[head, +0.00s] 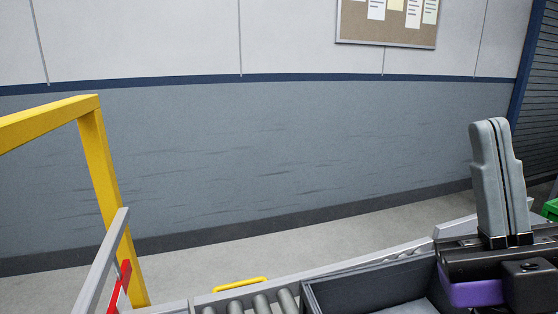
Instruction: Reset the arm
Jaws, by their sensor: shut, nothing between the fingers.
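My gripper (499,178) is at the right side of the head view. Its two grey fingers point upward and lie together, with only a thin dark seam between them. It is shut and holds nothing. The gripper's dark base with a purple part shows at the lower right. The rest of my arm is outside the view.
A dark open bin (375,276) lies below and left of the gripper, beside grey rollers (262,303). A yellow rail (103,165) stands at the left, with a small yellow handle (240,284) low in the middle. A grey-blue wall (270,150) carries a notice board (388,28).

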